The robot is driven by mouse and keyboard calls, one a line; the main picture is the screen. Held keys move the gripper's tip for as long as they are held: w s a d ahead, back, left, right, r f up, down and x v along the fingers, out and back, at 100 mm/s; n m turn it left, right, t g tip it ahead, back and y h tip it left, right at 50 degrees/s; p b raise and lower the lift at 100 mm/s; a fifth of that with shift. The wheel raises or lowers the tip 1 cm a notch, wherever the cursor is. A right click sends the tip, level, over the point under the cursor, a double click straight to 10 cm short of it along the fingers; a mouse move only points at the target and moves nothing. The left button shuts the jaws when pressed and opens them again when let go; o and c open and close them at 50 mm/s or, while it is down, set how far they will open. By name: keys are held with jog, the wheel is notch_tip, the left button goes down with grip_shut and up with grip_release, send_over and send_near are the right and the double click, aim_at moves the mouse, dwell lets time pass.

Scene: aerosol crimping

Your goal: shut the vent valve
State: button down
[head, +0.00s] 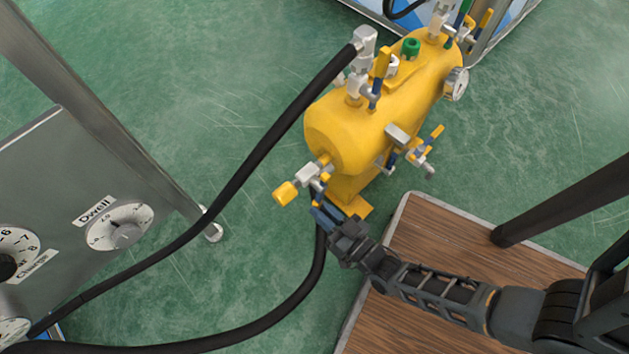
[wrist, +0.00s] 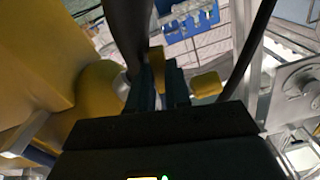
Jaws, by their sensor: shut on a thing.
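The yellow tank (head: 375,125) stands on the green floor and carries several small valves with yellow levers. At its near end is a grey metal valve (head: 310,173) with a blocky yellow end piece (head: 285,193) pointing left. No label shows which valve is the vent valve. My gripper (head: 322,211) is just below this near-end valve. In the wrist view, my fingers (wrist: 165,88) are close together around a narrow yellow lever (wrist: 156,62). The yellow end piece (wrist: 206,85) shows just right of the fingers. The fingers hide part of the lever and the valve body.
A black hose (head: 270,130) arcs from the tank top down to the left. Another hose (head: 308,280) hangs below the valve. A panel with dials (head: 120,228) stands at left. A wooden surface (head: 430,250) lies under my arm. A gauge (head: 457,84) sits on the tank's right.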

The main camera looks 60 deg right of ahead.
jog(key=shift+s+d+f+n, duration=0.15)
jog(key=shift+d+n, duration=0.25)
jog(key=shift+n, duration=0.2)
jog(key=shift+s+d+n, duration=0.15)
jog(key=shift+d+n, duration=0.2)
jog(key=shift+n, duration=0.25)
jog(key=shift+d, duration=0.1)
jog(key=c, duration=1.1)
grip_release()
jog(key=shift+o, duration=0.2)
jog(key=v, duration=0.8)
jog(key=shift+p, duration=0.45)
jog(key=shift+w, duration=0.1)
